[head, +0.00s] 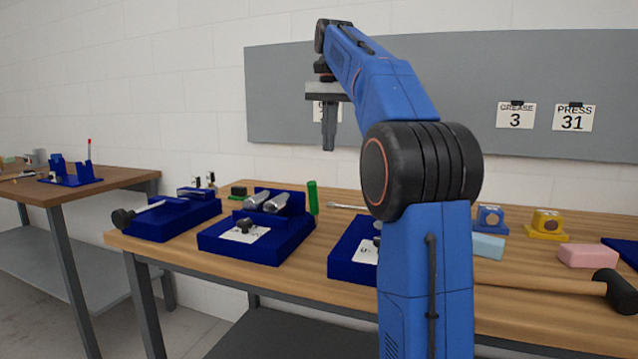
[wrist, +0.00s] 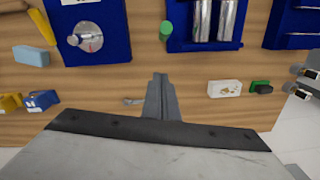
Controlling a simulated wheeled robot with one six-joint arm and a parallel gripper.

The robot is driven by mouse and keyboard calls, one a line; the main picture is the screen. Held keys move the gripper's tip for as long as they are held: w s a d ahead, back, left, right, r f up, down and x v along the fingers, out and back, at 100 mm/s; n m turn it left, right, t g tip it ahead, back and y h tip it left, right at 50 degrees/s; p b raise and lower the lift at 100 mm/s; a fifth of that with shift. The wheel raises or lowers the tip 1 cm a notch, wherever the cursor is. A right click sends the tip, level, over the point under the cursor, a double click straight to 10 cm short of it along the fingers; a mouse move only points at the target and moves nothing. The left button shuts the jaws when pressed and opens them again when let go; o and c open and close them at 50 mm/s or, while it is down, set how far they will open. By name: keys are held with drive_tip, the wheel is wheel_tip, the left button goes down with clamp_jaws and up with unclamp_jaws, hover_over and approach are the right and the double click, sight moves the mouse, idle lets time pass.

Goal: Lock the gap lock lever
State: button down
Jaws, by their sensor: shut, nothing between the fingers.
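My gripper (head: 329,148) is shut and empty, pointing down high above the back of the table in the head view. Its closed fingers also show in the wrist view (wrist: 160,78). The middle blue fixture (head: 255,250) carries two metal rollers (head: 268,202) side by side and a black knob (head: 246,226) on a white plate. The rollers also show in the wrist view (wrist: 212,20). I cannot tell which part is the gap lock lever. A second blue fixture (head: 350,262) is partly hidden by my arm; its round metal disc (wrist: 88,38) shows in the wrist view.
A left blue fixture (head: 185,220) has a black-ended bar. Blue (head: 490,215) and yellow (head: 546,224) blocks, a pink block (head: 587,256) and a mallet (head: 615,290) lie at right. A grey board (head: 450,110) backs the table.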

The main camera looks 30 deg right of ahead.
drive_tip(key=shift+f, duration=0.15)
hover_over(313, 203)
drive_tip(key=w+d, duration=0.3)
drive_tip(key=d, duration=0.2)
wheel_tip(313, 203, down, 10)
drive_tip(key=shift+s+a+f, duration=0.2)
drive_tip(key=shift+s+a, duration=0.1)
drive_tip(key=shift+a, duration=0.15)
drive_tip(key=shift+s+a+f, duration=0.15)
drive_tip(key=shift+s+a, duration=0.1)
drive_tip(key=shift+a, duration=0.2)
drive_tip(key=shift+a, duration=0.1)
